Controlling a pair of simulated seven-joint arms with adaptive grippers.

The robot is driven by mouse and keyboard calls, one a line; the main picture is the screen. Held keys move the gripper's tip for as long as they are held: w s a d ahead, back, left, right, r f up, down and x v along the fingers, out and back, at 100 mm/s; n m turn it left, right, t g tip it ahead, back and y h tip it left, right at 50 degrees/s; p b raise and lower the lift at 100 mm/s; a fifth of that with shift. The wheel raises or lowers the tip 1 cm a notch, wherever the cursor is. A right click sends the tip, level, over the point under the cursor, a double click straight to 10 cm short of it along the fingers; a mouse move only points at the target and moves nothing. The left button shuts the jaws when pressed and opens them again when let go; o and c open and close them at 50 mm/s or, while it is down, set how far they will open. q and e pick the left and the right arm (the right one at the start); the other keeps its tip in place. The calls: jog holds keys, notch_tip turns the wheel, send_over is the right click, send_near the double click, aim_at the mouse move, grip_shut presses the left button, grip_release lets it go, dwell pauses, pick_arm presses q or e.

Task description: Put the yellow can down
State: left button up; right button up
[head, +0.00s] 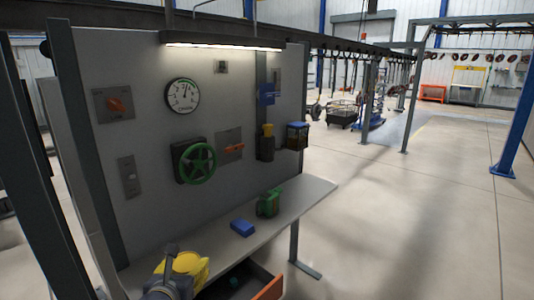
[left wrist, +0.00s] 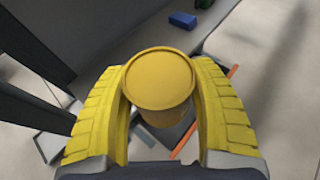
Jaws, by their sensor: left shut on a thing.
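The yellow can (left wrist: 160,80) is between the two yellow, ridged fingers of my left gripper (left wrist: 158,88), and the left wrist view looks onto its round lid. The gripper is shut on it. In the head view my left gripper (head: 188,268) is at the bottom, by the near end of the grey bench shelf (head: 310,190). There the can is hard to tell from the yellow fingers. In the left wrist view the can hides what lies straight beneath it. My right gripper is not in view.
A blue block (head: 242,228) and a green object (head: 268,204) stand on the shelf. An open drawer with an orange front (head: 268,288) juts out below it. The upright panel (head: 140,75) behind carries a gauge (head: 182,96) and a green handwheel (head: 196,163).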

pick_arm(q)
jog(key=shift+s+d+f, duration=0.1)
jog(key=shift+s+f, duration=0.15)
jog(key=shift+f, duration=0.25)
jog(key=shift+s+f, duration=0.2)
jog(key=shift+f, duration=0.25)
jog(key=shift+r, duration=0.1)
